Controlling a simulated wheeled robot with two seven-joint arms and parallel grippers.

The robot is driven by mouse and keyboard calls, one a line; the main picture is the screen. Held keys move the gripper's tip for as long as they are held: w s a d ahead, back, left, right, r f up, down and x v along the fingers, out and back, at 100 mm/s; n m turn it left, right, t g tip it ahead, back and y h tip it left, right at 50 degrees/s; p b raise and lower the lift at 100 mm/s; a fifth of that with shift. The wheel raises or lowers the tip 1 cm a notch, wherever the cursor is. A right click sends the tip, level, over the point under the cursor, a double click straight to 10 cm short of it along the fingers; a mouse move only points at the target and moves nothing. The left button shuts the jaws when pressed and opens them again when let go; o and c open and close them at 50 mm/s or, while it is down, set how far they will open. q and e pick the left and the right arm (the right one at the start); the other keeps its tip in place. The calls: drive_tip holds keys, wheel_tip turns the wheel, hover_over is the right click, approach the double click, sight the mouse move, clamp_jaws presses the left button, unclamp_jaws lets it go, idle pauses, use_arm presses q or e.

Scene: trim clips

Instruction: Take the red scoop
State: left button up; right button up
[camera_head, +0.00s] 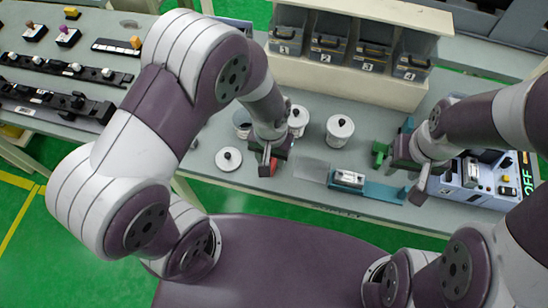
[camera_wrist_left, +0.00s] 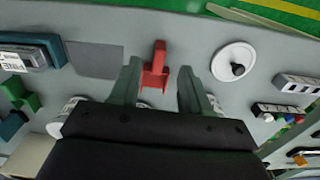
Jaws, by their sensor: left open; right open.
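The red scoop (camera_wrist_left: 156,72) lies on the grey bench, seen in the left wrist view between the two fingers of my left gripper (camera_wrist_left: 160,80), closer to the left-hand finger. The fingers are apart, and I see no grip on the scoop. In the head view, a small red part of the scoop (camera_head: 273,167) shows beside my left gripper (camera_head: 268,156); the rest is hidden by the gripper. My right gripper (camera_head: 414,178) is open over the bench near the blue-grey fixture, with nothing seen in it.
A white lid with a black knob (camera_head: 228,159) lies left of the scoop. White lidded canisters (camera_head: 340,130) stand behind. A blue-grey fixture (camera_head: 366,187) and a flat grey plate (camera_head: 311,169) are to the right. Numbered bins (camera_head: 328,45) stand at the back.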

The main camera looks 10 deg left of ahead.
sight(273, 165)
use_arm(q)
drive_tip(key=f, duration=0.3)
drive_tip(key=w+f+p, duration=0.1)
drive_tip(key=f, duration=0.1)
drive_tip(key=shift+f, duration=0.6)
drive_tip(key=c, duration=0.9)
drive_tip(key=shift+d, duration=0.1)
clamp_jaws()
